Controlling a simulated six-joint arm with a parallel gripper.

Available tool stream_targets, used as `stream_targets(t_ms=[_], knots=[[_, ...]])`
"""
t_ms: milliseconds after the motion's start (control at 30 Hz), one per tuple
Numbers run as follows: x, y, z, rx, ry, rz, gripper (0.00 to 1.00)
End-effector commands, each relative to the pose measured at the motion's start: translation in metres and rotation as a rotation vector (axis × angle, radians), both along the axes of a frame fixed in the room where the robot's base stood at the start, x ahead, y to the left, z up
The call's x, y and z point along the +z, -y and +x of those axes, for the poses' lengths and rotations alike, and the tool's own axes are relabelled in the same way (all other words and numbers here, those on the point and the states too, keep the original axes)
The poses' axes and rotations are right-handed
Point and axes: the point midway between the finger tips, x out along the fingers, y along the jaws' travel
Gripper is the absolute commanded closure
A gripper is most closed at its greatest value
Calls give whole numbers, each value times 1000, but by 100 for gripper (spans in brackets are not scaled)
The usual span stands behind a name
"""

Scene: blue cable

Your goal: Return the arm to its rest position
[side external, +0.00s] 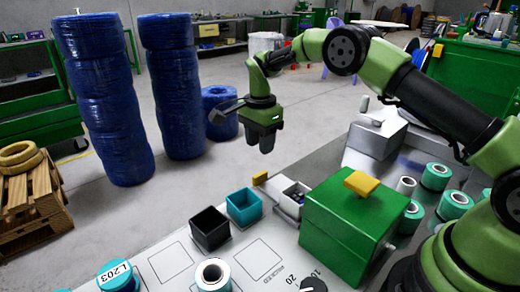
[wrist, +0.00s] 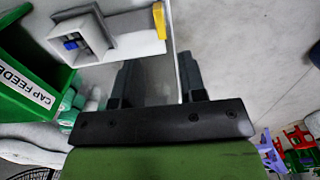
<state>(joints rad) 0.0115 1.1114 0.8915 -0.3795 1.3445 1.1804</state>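My arm is green and black and reaches in from the right in the side external view. My gripper (side external: 266,146) hangs fingers down in the air, behind the bins and in front of the blue coils. In the wrist view its two dark fingers (wrist: 156,78) stand apart with nothing between them. Tall stacks of blue cable coils (side external: 106,110) stand on the floor at the left, with a second stack (side external: 178,90) beside them. A lower blue coil (side external: 220,112) is partly hidden behind my wrist.
A black bin (side external: 210,230), a teal bin (side external: 244,207) and a white box (side external: 292,200) stand on the light table. The green cap feeder (side external: 350,228) sits beside them; it also shows in the wrist view (wrist: 30,85). Several teal-wrapped rolls (side external: 436,176) stand at the right.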

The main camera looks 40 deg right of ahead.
Motion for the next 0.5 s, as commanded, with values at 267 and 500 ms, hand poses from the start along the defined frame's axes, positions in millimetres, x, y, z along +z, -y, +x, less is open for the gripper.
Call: stream_targets(t_ms=[267,500], knots=[[3,0,0,6,4,1,62],[72,-6,-16,172,96,20,62]])
